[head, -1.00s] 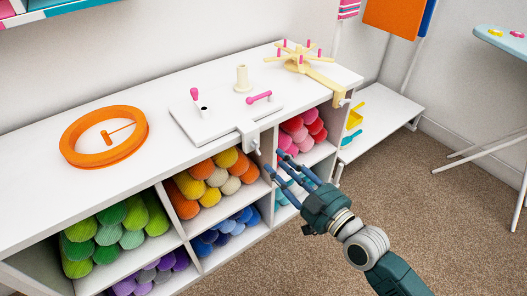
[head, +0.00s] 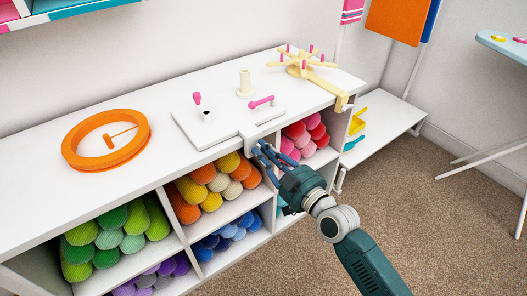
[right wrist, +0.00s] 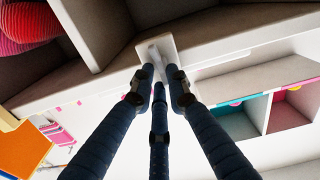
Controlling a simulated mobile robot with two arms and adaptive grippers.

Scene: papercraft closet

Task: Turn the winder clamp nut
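The winder (head: 225,128) is a white board with a pink-handled crank and a cream post on the white shelf top. Its white clamp (head: 246,143) hangs over the front edge. In the right wrist view the clamp (right wrist: 178,46) is at the top centre, with a pale, narrow nut (right wrist: 157,58) below it. My right gripper (head: 262,153) is just below and right of the clamp. In the right wrist view its three dark fingers (right wrist: 160,88) are spread apart, two tips on either side of the nut; contact cannot be told. My left gripper is out of view.
An orange ring (head: 106,140) lies on the shelf top at left. A cream swift with pink pegs (head: 304,62) is clamped at the right end. Cubbies of coloured yarn (head: 215,188) fill the shelf below. Open carpet (head: 430,225) lies to the right.

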